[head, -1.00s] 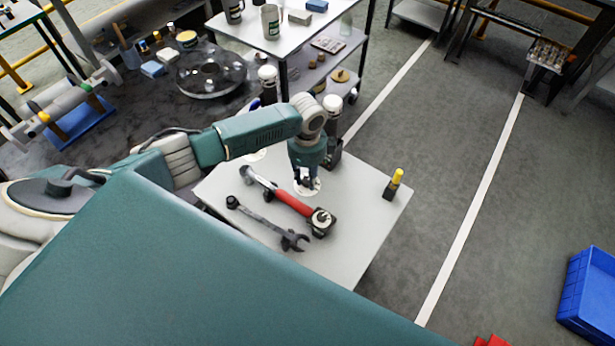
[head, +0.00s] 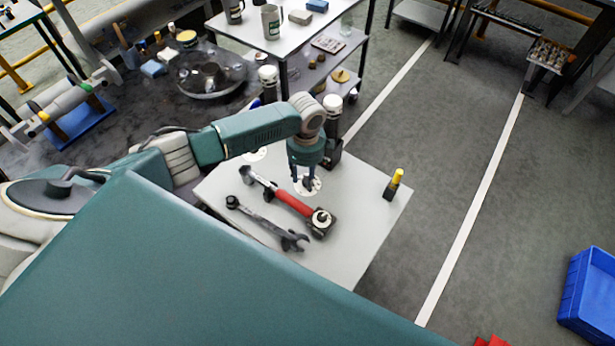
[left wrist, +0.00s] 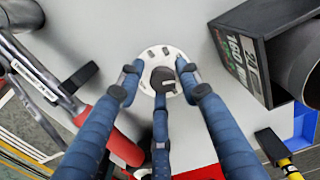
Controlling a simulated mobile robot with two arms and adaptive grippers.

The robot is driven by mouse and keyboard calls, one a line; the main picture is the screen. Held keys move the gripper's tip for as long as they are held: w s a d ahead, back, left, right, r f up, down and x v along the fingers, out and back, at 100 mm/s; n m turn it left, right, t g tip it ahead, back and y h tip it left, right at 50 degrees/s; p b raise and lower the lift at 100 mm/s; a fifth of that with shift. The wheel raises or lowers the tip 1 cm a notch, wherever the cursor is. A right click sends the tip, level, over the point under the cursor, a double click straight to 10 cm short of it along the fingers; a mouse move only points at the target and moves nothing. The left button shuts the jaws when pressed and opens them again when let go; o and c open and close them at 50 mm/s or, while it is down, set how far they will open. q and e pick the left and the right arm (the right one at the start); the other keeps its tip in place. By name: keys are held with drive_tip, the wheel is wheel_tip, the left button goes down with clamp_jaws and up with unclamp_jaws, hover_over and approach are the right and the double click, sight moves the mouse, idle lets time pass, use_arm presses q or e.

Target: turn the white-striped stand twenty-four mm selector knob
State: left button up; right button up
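The selector knob (left wrist: 162,76) is a small dark knob with a white stripe, at the middle of a white round dial plate (left wrist: 148,60) with dark marks, in the left wrist view. The dial plate also shows on the light table in the head view (head: 313,188), partly behind my fingers. My left gripper (left wrist: 160,82) points down over the dial, with blue fingers spread around the knob. Gaps show between the two upper fingertips and the knob; the third finger lies below it in the picture, and its contact cannot be told. My right gripper is not in view.
A red-handled tool (head: 293,203) and a dark wrench (head: 265,222) lie near the dial on the light table (head: 350,225). A dark box (head: 331,156) stands close behind the gripper. A yellow-topped item (head: 396,180) stands at the table's right edge. The table's right part is mostly clear.

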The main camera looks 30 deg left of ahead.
sight(305, 179)
use_arm(q)
drive_tip(key=shift+d+r, duration=0.1)
drive_tip(key=shift+r, duration=0.3)
wheel_tip(305, 179, up, 11)
drive_tip(key=shift+r, duration=0.1)
idle(0.8)
